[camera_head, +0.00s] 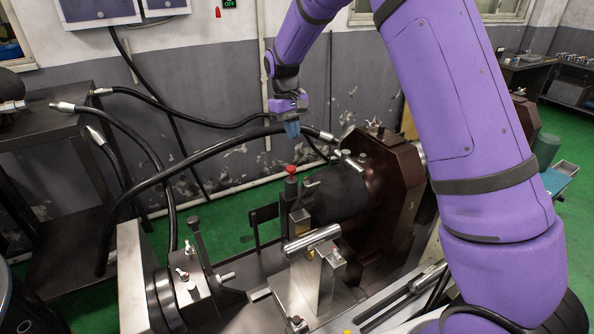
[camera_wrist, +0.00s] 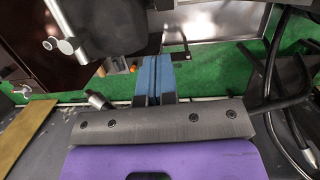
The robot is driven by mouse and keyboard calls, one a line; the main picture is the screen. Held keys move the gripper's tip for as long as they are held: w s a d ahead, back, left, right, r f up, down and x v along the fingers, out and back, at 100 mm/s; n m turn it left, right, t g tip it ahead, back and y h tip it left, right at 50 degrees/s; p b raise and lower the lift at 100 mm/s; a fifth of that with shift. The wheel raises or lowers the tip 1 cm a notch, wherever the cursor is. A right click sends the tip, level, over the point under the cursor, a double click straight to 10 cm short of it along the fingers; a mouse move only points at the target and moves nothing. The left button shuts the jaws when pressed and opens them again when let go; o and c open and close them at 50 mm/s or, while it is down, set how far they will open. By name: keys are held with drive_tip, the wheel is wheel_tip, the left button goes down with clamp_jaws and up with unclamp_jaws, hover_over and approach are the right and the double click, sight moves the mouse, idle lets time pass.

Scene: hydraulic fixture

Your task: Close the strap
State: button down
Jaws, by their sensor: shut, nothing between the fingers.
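My gripper (camera_head: 291,129) is at the upper middle of the head view, above and behind the fixture. Its blue fingers (camera_wrist: 153,72) are pressed together in the wrist view, with nothing between them. The fixture holds a black cylinder (camera_head: 336,192) against a dark red-brown housing (camera_head: 391,190). The cylinder also shows at the top of the wrist view (camera_wrist: 112,22). A red-knobbed upright (camera_head: 290,172) stands at the cylinder's left end, below my gripper and apart from it. I cannot clearly make out which part is the strap, or whether it is open.
A bright metal bar (camera_head: 311,241) on a block stands in front of the cylinder. Black hoses (camera_head: 190,160) arch from the dark side table (camera_head: 55,125) toward the fixture, close to my gripper. A grey wall (camera_head: 215,80) stands behind. Green floor (camera_head: 220,226) shows beyond the fixture.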

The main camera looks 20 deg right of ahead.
drive_tip(key=r, duration=0.1)
approach(304, 197)
drive_tip(key=shift+w+d+f, duration=0.6)
drive_tip(key=shift+w+f, duration=0.05)
drive_tip(key=shift+f, duration=0.75)
drive_tip(key=shift+y, duration=0.3)
drive_tip(key=shift+t, duration=0.3)
